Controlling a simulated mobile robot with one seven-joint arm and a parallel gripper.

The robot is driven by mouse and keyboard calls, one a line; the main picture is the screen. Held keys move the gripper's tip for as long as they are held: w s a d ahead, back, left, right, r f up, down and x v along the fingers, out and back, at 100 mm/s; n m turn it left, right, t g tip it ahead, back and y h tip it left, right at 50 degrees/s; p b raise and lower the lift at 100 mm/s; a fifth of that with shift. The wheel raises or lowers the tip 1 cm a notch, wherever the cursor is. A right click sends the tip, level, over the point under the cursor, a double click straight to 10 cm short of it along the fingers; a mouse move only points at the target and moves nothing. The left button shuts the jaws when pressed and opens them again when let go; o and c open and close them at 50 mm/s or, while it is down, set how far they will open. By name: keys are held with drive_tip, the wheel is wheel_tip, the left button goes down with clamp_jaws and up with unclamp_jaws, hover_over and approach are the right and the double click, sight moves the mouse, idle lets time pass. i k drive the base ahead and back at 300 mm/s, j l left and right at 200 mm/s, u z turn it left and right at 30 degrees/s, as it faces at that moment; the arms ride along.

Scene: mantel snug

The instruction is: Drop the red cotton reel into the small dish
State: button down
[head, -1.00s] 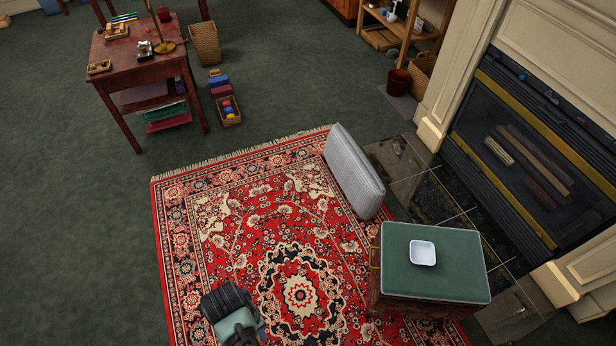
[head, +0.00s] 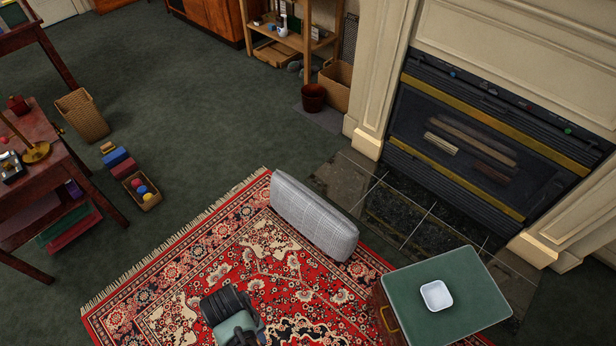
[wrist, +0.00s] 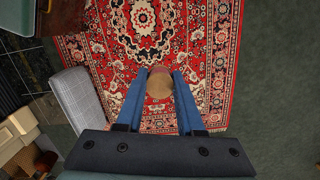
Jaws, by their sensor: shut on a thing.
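The small dish (head: 436,296) is white, squarish and empty. It sits on the green top of a box-like footstool (head: 405,283) at the lower right of the head view. In the wrist view my gripper (wrist: 160,76) has its blue fingers closed on a round reel (wrist: 159,88), which shows a tan end face and a little red at its far edge. The reel is held above the patterned rug, away from the stool. In the head view my arm hides the reel and the fingers. The dish does not show in the wrist view.
A grey cushion (head: 315,218) stands on edge on the rug (head: 205,285), between my arm and the fireplace (head: 475,140). The stool has a brass side handle (head: 389,318). A red-brown table (head: 50,165), a basket (head: 82,115) and a box of balls (head: 142,190) are at left.

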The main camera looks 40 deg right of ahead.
sight(439, 295)
drive_tip(key=i+z, duration=0.15)
drive_tip(key=z, duration=0.35)
drive_tip(key=i+z, duration=0.2)
drive_tip(key=z, duration=0.3)
drive_tip(key=i+z, duration=0.2)
drive_tip(key=z, duration=0.25)
drive_tip(key=i+l+z, duration=0.1)
drive_tip(key=z, duration=0.3)
drive_tip(key=i+z, duration=0.4)
drive_tip(key=z, duration=0.4)
drive_tip(key=i+j, duration=0.05)
drive_tip(key=j, duration=0.05)
